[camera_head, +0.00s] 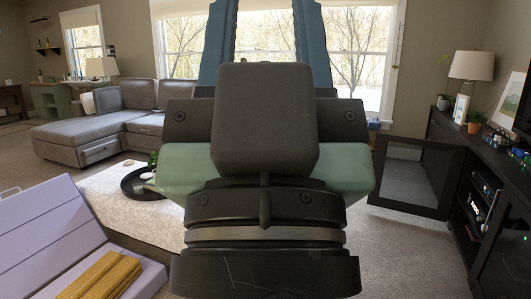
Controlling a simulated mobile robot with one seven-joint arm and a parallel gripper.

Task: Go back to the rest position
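My gripper (265,22) fills the middle of the view, raised and pointing away toward the windows. Its two blue fingers stand wide apart, with the window showing between them and nothing visible held. The fingertips are cut off by the top edge of the picture. The dark and green body of my gripper hides the middle of the room behind it.
A black cabinet (437,124) stands at the right, its glass-panelled door (413,172) swung open. A patterned low table (120,199) carries a black tray. A lavender box (50,232) with a yellow ribbed cloth (98,277) lies front left. A grey sofa (85,132) stands behind. Carpet is clear front right.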

